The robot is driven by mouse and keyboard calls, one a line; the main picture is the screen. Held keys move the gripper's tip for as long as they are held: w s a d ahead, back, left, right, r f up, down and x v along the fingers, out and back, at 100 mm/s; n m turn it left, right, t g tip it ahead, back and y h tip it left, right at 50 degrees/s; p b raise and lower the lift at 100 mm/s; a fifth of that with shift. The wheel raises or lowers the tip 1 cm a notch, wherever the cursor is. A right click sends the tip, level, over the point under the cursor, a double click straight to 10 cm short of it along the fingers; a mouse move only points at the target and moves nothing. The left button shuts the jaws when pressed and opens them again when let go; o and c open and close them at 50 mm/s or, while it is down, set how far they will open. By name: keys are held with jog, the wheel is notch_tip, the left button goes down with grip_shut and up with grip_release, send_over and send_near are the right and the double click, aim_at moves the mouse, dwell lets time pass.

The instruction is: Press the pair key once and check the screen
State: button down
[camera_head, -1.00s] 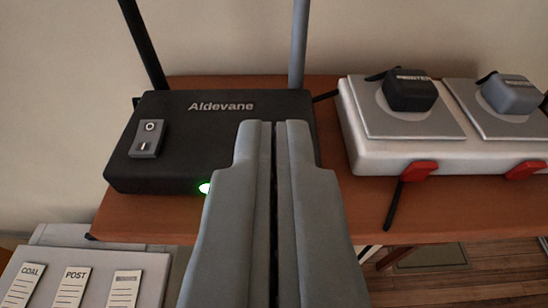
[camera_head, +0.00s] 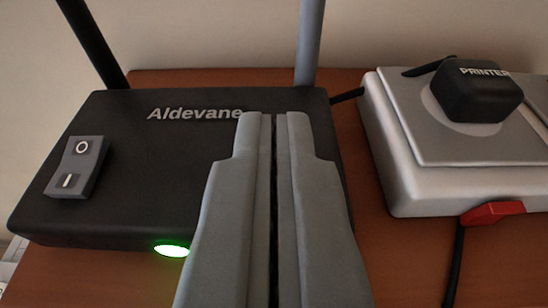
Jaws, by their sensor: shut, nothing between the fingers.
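A black router box (camera_head: 120,130) marked "Aldevane" sits on the brown wooden table, with two antennas at its back. A grey rocker switch (camera_head: 76,166) marked O and I is on its left top. A green light (camera_head: 171,249) glows on its front edge. My gripper (camera_head: 273,118) is shut and empty, over the right part of the router, and hides that part of its top and front. I see no key labelled "pair" and no screen; the gripper may cover part of the router where one could be.
A pale power strip (camera_head: 405,190) stands to the right, with a black plug (camera_head: 478,90) labelled "PRINTER" and a red switch (camera_head: 492,213) on its front. A black cable hangs in front of it. Bare tabletop (camera_head: 392,262) lies between the router and the strip.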

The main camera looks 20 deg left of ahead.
jog(key=shift+f, duration=0.7)
